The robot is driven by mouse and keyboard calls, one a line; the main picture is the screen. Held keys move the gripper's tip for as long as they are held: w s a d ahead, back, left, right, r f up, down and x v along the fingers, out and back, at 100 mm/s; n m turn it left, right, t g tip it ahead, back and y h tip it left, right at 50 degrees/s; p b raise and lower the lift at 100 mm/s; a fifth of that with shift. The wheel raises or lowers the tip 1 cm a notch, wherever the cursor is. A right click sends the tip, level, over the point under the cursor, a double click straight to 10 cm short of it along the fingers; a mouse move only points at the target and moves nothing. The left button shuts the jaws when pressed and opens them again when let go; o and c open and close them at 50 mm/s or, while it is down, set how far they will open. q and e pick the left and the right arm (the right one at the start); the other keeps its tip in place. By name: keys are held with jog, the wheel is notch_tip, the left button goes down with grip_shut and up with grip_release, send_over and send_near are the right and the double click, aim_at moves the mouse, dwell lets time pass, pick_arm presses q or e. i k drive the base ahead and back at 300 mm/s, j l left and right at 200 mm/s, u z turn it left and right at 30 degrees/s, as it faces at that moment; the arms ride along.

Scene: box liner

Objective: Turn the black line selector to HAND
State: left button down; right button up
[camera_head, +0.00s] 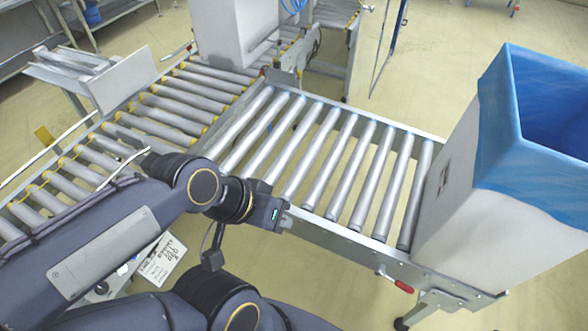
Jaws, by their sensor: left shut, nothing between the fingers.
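A grey control box (112,284) shows low at the left, partly hidden behind my arm. A small dark round knob (101,288) on it looks like the black line selector; its setting is too small to read. A white label (163,260) with black print beside it is tilted and not clearly legible. My left gripper (284,220) is at the end of the dark arm from the left, shut and empty, over the near edge of the roller conveyor. It is up and to the right of the knob, apart from it. My right gripper is not in view.
A roller conveyor (343,233) runs across the middle, with another roller line (150,110) at the left. A large white box with a blue liner (490,110) stands at the right. A grey box (232,32) stands at the back. A red-handled lever (403,287) is at the near edge.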

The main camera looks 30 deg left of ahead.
aim_at(102, 288)
jog(key=u, duration=2.75)
